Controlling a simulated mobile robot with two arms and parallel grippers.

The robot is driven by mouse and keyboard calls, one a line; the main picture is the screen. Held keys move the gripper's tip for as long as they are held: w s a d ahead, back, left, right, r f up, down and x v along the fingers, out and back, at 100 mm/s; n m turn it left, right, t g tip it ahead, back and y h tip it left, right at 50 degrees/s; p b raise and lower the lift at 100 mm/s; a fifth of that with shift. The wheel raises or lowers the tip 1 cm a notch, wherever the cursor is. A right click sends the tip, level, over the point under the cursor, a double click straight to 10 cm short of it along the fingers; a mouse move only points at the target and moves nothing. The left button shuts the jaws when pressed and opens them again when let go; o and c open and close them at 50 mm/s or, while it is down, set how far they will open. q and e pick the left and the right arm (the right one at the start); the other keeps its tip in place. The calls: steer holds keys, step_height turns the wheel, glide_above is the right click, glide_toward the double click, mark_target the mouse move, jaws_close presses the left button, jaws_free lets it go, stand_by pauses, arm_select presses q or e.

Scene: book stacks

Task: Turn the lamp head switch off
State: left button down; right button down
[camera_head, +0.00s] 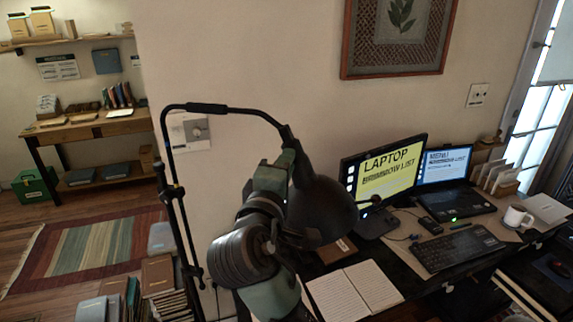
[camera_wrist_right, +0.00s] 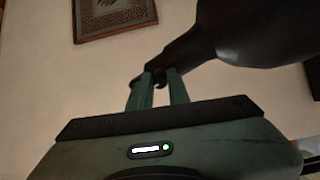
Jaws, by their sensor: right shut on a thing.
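The black desk lamp's dome-shaped head (camera_head: 325,213) hangs from a thin curved arm in the middle of the head view. In the right wrist view the lamp head (camera_wrist_right: 255,30) fills the upper right, with its dark neck running down to my fingers. My right gripper (camera_wrist_right: 160,78) is shut on a small dark switch part (camera_wrist_right: 160,83) at the neck. In the head view my right gripper (camera_head: 288,157) is beside the lamp neck, and my own wrist partly hides the contact. The switch's setting cannot be told. My left gripper is not in view.
The desk holds a monitor (camera_head: 385,178), a laptop (camera_head: 450,176), a keyboard (camera_head: 458,247), a mug (camera_head: 518,217) and an open notebook (camera_head: 354,290). The lamp's stand (camera_head: 180,215) rises left of my arm. Books (camera_head: 158,274) are stacked at lower left.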

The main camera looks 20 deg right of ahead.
steer(key=shift+r, duration=0.15)
steer(key=c, duration=1.4)
jaws_free()
steer(key=shift+o, duration=0.3)
steer(key=shift+a, duration=0.1)
steer(key=v, duration=0.8)
steer(key=shift+w, duration=0.1)
